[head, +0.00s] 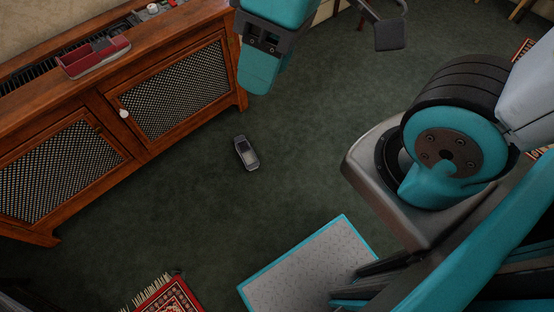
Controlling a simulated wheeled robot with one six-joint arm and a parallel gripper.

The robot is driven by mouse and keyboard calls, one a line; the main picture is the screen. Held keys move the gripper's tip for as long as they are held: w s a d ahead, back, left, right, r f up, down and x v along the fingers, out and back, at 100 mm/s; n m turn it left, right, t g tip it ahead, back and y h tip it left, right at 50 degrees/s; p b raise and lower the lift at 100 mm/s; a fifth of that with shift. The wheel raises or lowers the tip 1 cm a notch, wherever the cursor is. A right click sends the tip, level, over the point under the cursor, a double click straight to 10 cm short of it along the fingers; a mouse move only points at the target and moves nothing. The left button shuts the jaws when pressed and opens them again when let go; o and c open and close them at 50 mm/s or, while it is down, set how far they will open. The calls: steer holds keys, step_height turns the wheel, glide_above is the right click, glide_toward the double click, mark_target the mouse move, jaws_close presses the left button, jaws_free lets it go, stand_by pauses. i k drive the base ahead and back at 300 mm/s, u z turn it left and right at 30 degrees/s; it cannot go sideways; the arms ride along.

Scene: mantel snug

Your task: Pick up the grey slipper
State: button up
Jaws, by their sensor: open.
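A small grey oblong object (246,153), which I take as the grey slipper, lies on the dark green carpet. It has a darker upper part and a paler lower end, and it is too small to make out clearly. My gripper (262,72) is partly in view at the top as a teal and dark grey part, cut off by the frame edge. It appears above and slightly right of the grey object in the picture, apart from it. The jaws are open and nothing shows in them.
A wooden cabinet (150,133) with mesh doors stands along the left. A red tray (93,57) sits on its top. A fringed red rug (170,297) lies at the bottom. The carpet (190,200) around the grey object is clear.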

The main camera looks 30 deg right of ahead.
mark_target(246, 151)
steer(key=z, duration=0.35)
steer(key=i, duration=0.35)
steer(key=z, duration=1.4)
steer(key=k, duration=1.15)
steer(key=u, duration=1.4)
steer(key=i, duration=1.7)
